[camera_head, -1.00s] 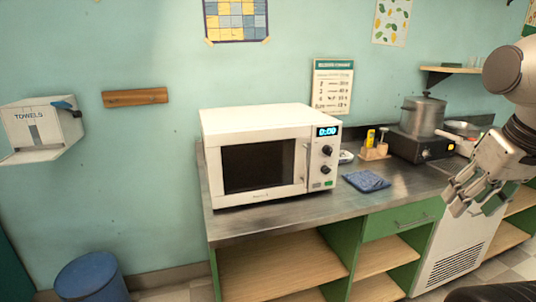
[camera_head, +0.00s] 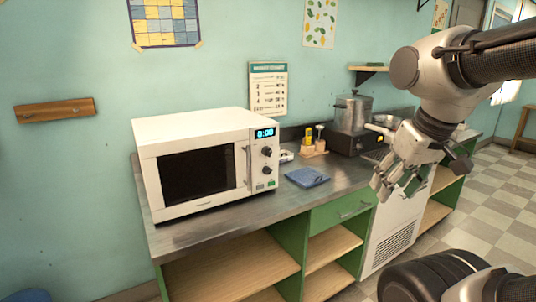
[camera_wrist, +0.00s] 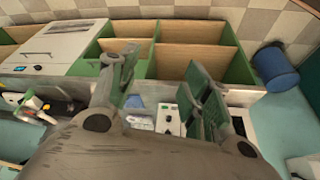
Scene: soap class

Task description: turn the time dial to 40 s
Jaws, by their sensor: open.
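A white microwave (camera_head: 195,122) stands on the steel counter, its dark door shut. Its display (camera_head: 265,133) reads 0:00. Below the display are two black dials, an upper dial (camera_head: 267,152) and a lower dial (camera_head: 267,169). Their labels are too small to read, so I cannot tell which sets time. My gripper (camera_head: 394,190) is open and empty, in front of the counter and well to the right of the microwave, apart from it. The wrist view also shows my gripper (camera_wrist: 160,92) with spread fingers; part of the microwave panel (camera_wrist: 170,118) shows between them.
A blue cloth (camera_head: 307,178) lies on the counter right of the microwave. A caddy with bottles (camera_head: 313,147) and a pot (camera_head: 352,114) on a dark cooker stand farther right. Open shelves (camera_head: 232,273) are below. The floor (camera_head: 480,215) on the right looks clear.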

